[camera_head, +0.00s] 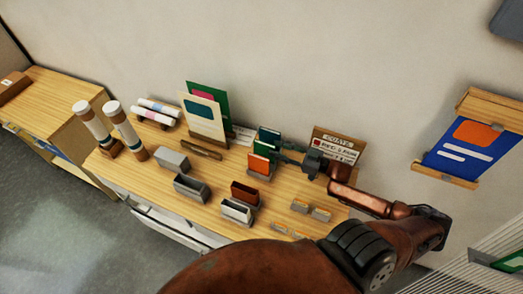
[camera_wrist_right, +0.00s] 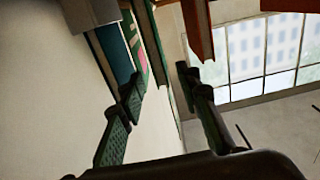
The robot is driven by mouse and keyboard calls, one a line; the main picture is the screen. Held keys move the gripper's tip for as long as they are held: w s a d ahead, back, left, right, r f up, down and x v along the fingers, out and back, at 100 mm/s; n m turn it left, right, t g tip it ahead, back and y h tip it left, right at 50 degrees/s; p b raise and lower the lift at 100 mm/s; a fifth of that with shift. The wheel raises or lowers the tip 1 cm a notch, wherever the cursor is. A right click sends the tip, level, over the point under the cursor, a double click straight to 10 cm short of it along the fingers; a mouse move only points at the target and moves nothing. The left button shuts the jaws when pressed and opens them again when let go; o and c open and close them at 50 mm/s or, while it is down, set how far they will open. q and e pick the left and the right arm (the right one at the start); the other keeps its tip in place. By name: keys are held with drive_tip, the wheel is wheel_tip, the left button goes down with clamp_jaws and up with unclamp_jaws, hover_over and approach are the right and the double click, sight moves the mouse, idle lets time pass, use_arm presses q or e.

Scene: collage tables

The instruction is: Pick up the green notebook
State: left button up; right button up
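The green notebook (camera_head: 262,149) stands upright in a small rack on the wooden table, between a dark teal notebook (camera_head: 269,135) behind it and an orange one (camera_head: 258,164) in front. My right gripper (camera_head: 282,152) is at the right edge of these notebooks. In the right wrist view its two dark fingers (camera_wrist_right: 160,90) are spread apart, with a green upright edge (camera_wrist_right: 151,42) beyond and between them. Contact with the notebook cannot be told. My left gripper is not in view.
A brown sign (camera_head: 338,146) stands just behind my right gripper. Grey bins (camera_head: 190,188), a green poster with a cream one (camera_head: 203,117), and capped tubes (camera_head: 124,130) stand to the left. Small holders (camera_head: 311,210) lie at the front right. A blue board (camera_head: 472,145) hangs on the wall.

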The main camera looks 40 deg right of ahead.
sight(264, 146)
drive_tip(key=shift+x, duration=1.2)
drive_tip(key=shift+w+a+p, duration=0.3)
drive_tip(key=shift+w+p, duration=0.1)
drive_tip(key=shift+w, duration=0.2)
drive_tip(key=x, duration=0.2)
drive_tip(key=shift+w+a+f, duration=0.15)
drive_tip(key=shift+w+f, duration=0.05)
drive_tip(key=shift+f, duration=0.05)
drive_tip(key=shift+s, duration=0.1)
drive_tip(key=shift+c, duration=1)
drive_tip(key=c, duration=0.6)
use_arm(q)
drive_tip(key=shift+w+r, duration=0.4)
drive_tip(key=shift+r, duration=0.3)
use_arm(e)
clamp_jaws()
